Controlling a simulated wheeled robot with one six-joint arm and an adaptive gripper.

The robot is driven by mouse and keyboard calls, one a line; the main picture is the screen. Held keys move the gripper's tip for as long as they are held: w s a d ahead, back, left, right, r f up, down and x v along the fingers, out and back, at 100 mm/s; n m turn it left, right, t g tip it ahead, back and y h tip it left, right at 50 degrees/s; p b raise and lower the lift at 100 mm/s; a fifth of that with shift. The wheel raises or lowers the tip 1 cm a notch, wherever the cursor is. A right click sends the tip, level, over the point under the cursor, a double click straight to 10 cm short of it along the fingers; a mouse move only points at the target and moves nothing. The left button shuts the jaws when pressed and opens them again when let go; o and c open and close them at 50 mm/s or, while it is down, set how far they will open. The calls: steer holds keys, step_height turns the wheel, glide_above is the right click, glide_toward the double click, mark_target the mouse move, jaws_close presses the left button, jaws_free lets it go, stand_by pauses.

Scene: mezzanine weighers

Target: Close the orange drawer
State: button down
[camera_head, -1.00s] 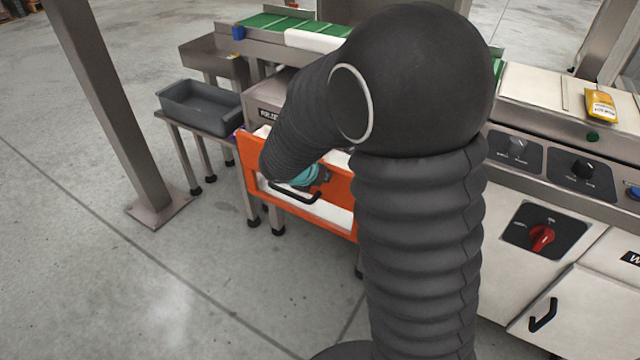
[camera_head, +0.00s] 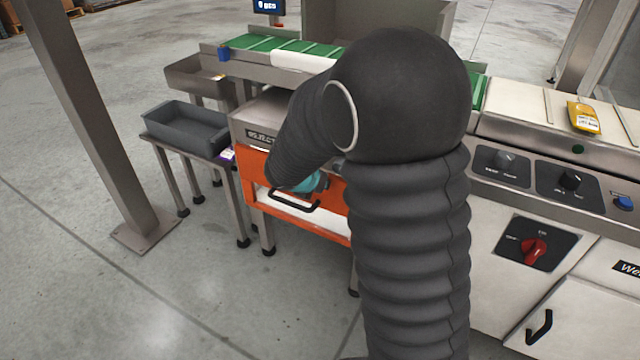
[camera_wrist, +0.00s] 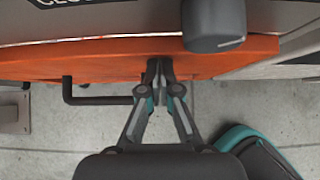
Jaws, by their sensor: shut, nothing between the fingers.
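The orange drawer (camera_head: 254,166) is under the reject unit in the head view, with a black bar handle (camera_head: 294,205) on its front. It appears almost fully pushed in; whether a small gap is left I cannot tell. In the wrist view the orange drawer (camera_wrist: 95,60) spans the top, with its handle (camera_wrist: 95,100) left of the fingers. My gripper (camera_wrist: 158,66) is shut and empty, its tips at the orange front, seemingly touching it. In the head view my gripper (camera_head: 307,182) is partly hidden by my arm, which also covers the drawer's right part.
A grey bin (camera_head: 187,128) on a stand is left of the drawer. A steel post (camera_head: 90,110) stands farther left. A white control cabinet (camera_head: 500,255) with knobs is at right. A green conveyor (camera_head: 262,42) runs behind. The floor in front is clear.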

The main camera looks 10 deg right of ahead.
steer(key=s+a+f+p+v, duration=0.1)
steer(key=s+f+v, duration=0.1)
steer(key=v, duration=1.1)
steer(key=s+d+m+g+y, duration=0.1)
steer(key=s+m+g+y, duration=0.25)
steer(key=s+m, duration=1.1)
steer(key=s+d+r+m+t+y, duration=0.2)
steer(key=s+d+r+m, duration=0.2)
steer(key=s+r+m, duration=0.4)
steer(key=m, duration=0.5)
steer(key=shift+t+y, duration=0.25)
stand_by(0.4)
